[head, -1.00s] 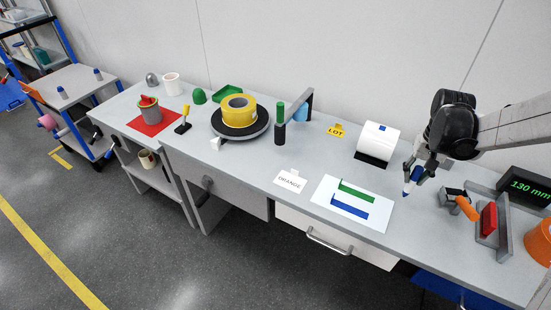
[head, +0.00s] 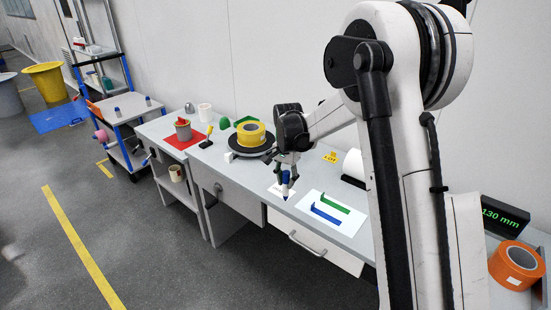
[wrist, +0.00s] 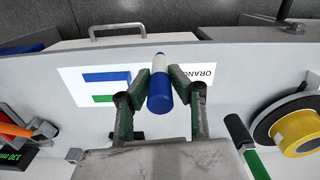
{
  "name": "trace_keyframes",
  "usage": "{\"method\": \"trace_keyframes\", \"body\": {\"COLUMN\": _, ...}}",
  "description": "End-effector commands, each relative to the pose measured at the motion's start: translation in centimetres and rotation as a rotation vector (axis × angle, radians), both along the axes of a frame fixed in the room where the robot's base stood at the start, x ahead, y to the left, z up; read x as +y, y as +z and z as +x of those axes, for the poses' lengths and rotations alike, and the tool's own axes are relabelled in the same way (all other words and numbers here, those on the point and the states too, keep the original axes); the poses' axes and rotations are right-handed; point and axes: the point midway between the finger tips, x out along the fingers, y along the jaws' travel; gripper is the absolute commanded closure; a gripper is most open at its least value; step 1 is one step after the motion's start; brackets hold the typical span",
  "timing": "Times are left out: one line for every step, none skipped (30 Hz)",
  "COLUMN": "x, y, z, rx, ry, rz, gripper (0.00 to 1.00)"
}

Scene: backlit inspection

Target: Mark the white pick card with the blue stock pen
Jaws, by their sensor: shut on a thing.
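My gripper (head: 286,168) is shut on the blue stock pen (head: 286,183), which is blue with a white band. The pen is held upright, tip down, over the white pick card (head: 276,189) near the front edge of the bench. In the wrist view the pen (wrist: 159,96) sits between both fingers (wrist: 160,78), and the card (wrist: 203,76), lettered "ORANGE", is partly hidden behind the right finger. I cannot tell whether the tip touches the card, and I see no mark on it.
A white sheet (head: 353,231) with green and blue strips lies just right of the card. A yellow tape roll (head: 251,132) on a black turntable stands behind left. An orange roll (head: 515,262) is far right.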

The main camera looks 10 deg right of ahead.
Motion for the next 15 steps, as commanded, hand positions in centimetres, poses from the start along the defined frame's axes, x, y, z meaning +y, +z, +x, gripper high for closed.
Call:
{"method": "trace_keyframes", "body": {"x": 0.0, "y": 0.4, "z": 1.2, "rx": 0.000, "ry": -0.090, "rz": 0.000, "gripper": 1.00}}
{"method": "trace_keyframes", "body": {"x": 0.0, "y": 0.5, "z": 1.8, "rx": 0.000, "ry": -0.148, "rz": 0.000, "gripper": 1.00}}
{"method": "trace_keyframes", "body": {"x": 0.0, "y": 0.7, "z": 2.6, "rx": 0.000, "ry": -0.227, "rz": 0.000, "gripper": 1.00}}
{"method": "trace_keyframes", "body": {"x": 0.0, "y": 0.8, "z": 3.1, "rx": 0.000, "ry": -0.285, "rz": 0.000, "gripper": 1.00}}
{"method": "trace_keyframes", "body": {"x": 0.0, "y": 0.9, "z": 3.7, "rx": 0.000, "ry": -0.343, "rz": 0.000, "gripper": 1.00}}
{"method": "trace_keyframes", "body": {"x": 0.0, "y": 1.1, "z": 4.5, "rx": 0.000, "ry": -0.421, "rz": 0.000, "gripper": 1.00}}
{"method": "trace_keyframes", "body": {"x": 0.0, "y": 1.1, "z": 5.0, "rx": 0.000, "ry": -0.479, "rz": 0.000, "gripper": 1.00}}
{"method": "trace_keyframes", "body": {"x": 0.0, "y": 1.2, "z": 5.6, "rx": 0.000, "ry": -0.535, "rz": 0.000, "gripper": 1.00}}
{"method": "trace_keyframes", "body": {"x": 0.0, "y": 1.4, "z": 6.3, "rx": 0.001, "ry": -0.607, "rz": -0.001, "gripper": 1.00}}
{"method": "trace_keyframes", "body": {"x": 0.0, "y": 1.5, "z": 6.7, "rx": 0.001, "ry": -0.659, "rz": -0.001, "gripper": 1.00}}
{"method": "trace_keyframes", "body": {"x": 0.0, "y": 1.5, "z": 7.2, "rx": 0.001, "ry": -0.707, "rz": -0.001, "gripper": 1.00}}
{"method": "trace_keyframes", "body": {"x": 0.0, "y": 1.6, "z": 7.7, "rx": 0.001, "ry": -0.768, "rz": -0.001, "gripper": 1.00}}
{"method": "trace_keyframes", "body": {"x": 0.0, "y": 1.7, "z": 8.1, "rx": 0.001, "ry": -0.810, "rz": 0.000, "gripper": 1.00}}
{"method": "trace_keyframes", "body": {"x": 0.0, "y": 1.7, "z": 8.4, "rx": 0.001, "ry": -0.848, "rz": 0.000, "gripper": 1.00}}
{"method": "trace_keyframes", "body": {"x": 0.0, "y": 1.8, "z": 8.8, "rx": 0.001, "ry": -0.893, "rz": -0.001, "gripper": 1.00}}
